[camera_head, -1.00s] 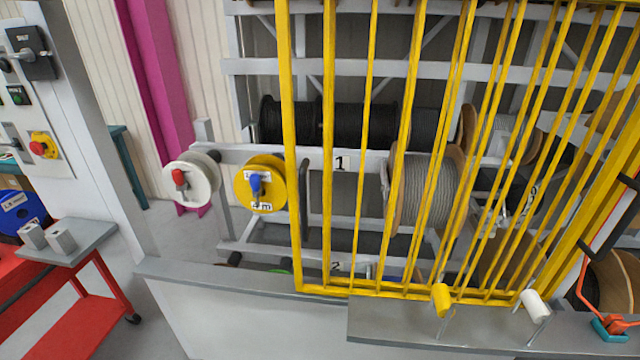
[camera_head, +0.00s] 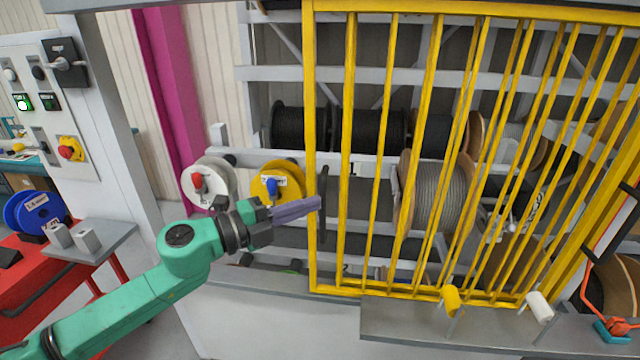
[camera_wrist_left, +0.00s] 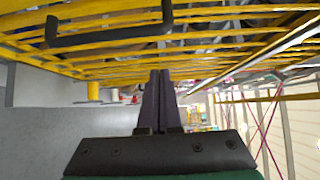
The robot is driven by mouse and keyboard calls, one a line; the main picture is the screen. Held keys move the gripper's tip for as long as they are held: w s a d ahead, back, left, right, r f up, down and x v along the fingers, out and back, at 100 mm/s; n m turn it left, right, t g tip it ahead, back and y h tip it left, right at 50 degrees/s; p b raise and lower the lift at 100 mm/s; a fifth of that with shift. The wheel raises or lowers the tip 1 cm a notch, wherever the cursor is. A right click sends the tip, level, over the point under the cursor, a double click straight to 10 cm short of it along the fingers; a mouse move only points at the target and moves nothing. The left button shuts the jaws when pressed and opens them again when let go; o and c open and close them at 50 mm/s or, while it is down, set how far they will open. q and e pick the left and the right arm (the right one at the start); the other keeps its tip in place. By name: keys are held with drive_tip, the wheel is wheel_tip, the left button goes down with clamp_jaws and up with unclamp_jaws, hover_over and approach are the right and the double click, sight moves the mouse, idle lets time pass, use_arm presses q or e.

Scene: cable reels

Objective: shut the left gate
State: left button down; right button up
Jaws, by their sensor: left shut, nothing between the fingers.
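The yellow barred gate (camera_head: 346,200) stands across the right part of the opening in front of the reel rack. Its left edge post runs upright, and a dark handle (camera_head: 323,200) shows beside that post. My left gripper (camera_head: 318,203) is shut and empty; its fingertips overlap the gate's left post and handle in the head view. In the left wrist view the shut fingers (camera_wrist_left: 160,75) point toward the yellow bars, with the dark handle (camera_wrist_left: 110,36) at the upper left. I cannot tell whether the fingers touch the gate. My right gripper is not in view.
A white reel (camera_head: 207,182) and a yellow reel (camera_head: 275,184) sit left of the gate. A control panel (camera_head: 45,110) is at the far left. A red cart (camera_head: 60,265) stands below it. A grey ledge (camera_head: 500,338) runs along the front.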

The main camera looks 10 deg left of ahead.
sight(322, 190)
use_arm(q)
drive_tip(key=p+x, duration=0.4)
drive_tip(key=x, duration=0.4)
drive_tip(key=a, duration=0.4)
drive_tip(key=shift+w, duration=0.15)
drive_tip(key=shift+d, duration=0.1)
drive_tip(key=shift+w, duration=0.1)
